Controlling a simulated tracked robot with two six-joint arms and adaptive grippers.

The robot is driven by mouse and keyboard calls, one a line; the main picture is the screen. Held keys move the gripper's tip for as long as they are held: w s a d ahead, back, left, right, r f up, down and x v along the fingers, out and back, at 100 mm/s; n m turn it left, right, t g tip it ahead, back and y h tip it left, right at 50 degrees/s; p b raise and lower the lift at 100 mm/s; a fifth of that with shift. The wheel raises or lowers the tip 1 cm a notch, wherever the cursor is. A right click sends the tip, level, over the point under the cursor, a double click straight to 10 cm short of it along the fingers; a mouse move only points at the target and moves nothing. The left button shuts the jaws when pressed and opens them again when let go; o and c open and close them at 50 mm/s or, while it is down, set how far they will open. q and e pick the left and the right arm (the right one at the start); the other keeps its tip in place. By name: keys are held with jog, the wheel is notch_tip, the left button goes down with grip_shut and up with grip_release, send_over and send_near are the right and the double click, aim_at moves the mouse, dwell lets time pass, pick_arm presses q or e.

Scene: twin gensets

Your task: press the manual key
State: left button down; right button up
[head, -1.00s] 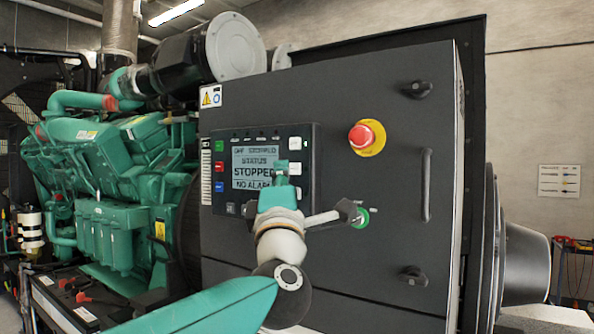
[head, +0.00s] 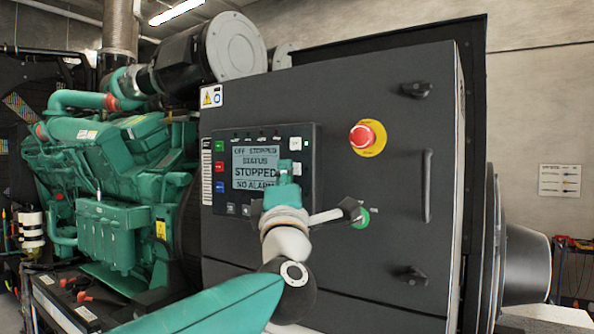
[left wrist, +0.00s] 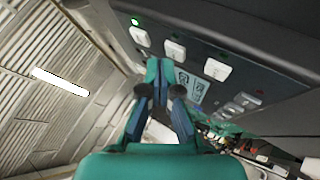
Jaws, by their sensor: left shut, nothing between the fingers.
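The control panel (head: 309,140) on the dark cabinet has a lit screen (head: 256,168) reading OFF STOPPED, STATUS, STOPPED, NO ALARM. A green key (head: 219,146), a red key (head: 219,167) and a blue key (head: 219,187) line its left side; a white key (head: 295,143) is at upper right. I cannot tell which key is manual. My left gripper (head: 284,166) is shut and empty in front of the panel's right side, hiding part of it. In the left wrist view, its fingertips (left wrist: 160,66) are close to several pale keys (left wrist: 174,50); contact cannot be told.
A red emergency stop (head: 362,136) on a yellow ring and a green-ringed key switch (head: 361,218) are to the right on the cabinet door. A vertical handle (head: 427,185) and black latches (head: 417,89) stick out from it. A green engine (head: 110,160) stands at left.

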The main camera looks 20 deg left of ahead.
pick_arm(q)
jog(key=shift+w+d, duration=0.1)
jog(key=shift+w, duration=0.35)
dwell(0.4)
jog(key=shift+s, duration=0.2)
jog(key=shift+s+b, duration=0.55)
jog(key=shift+s, duration=0.2)
jog(key=s+a+b, duration=0.1)
jog(key=s+b, duration=0.1)
jog(key=s, duration=0.4)
jog(key=shift+b, duration=0.35)
jog(key=shift+w, duration=0.1)
dwell(0.5)
